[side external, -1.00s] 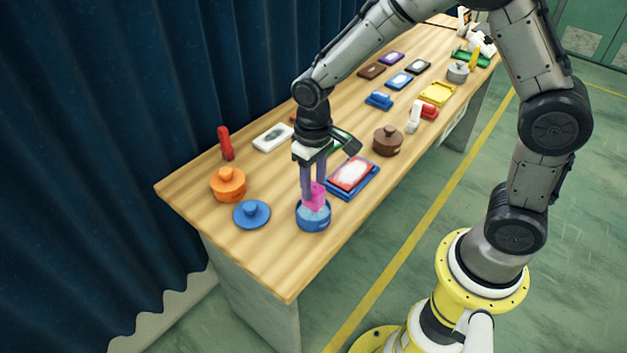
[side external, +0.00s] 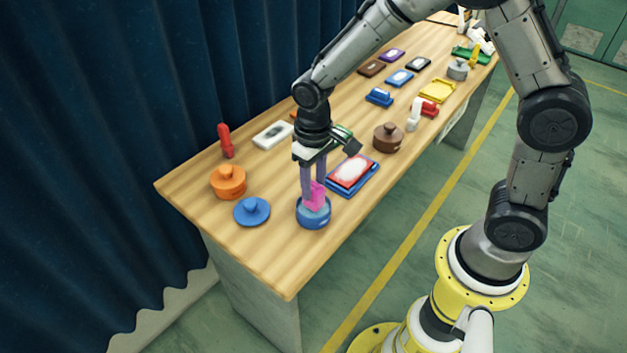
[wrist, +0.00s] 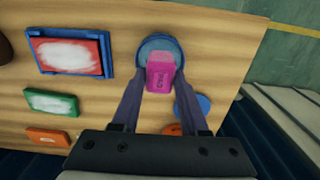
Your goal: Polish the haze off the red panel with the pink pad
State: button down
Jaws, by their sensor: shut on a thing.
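The pink pad (side external: 315,196) is held between the fingers of my gripper (side external: 314,184); it also shows in the wrist view (wrist: 160,76). The pad is at the mouth of an open blue pot (side external: 313,219) with pale blue inside. I cannot tell how far down the pad reaches. The red panel (side external: 336,183) lies in a blue tray (side external: 345,193) behind and right of the pot. A large white haze patch covers its middle, clear in the wrist view too (wrist: 68,54).
A blue lid (side external: 252,212) and an orange pot (side external: 228,182) stand left of the blue pot. A red upright handle (side external: 225,140) and a white panel (side external: 272,136) are behind. A brown pot (side external: 388,139) stands beyond the tray. The near table corner is bare.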

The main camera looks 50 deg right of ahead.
aim_at(314, 186)
jog(key=shift+f, duration=0.7)
dwell(0.3)
dwell(0.3)
jog(key=shift+r, duration=3.5)
jog(key=shift+n, duration=0.3)
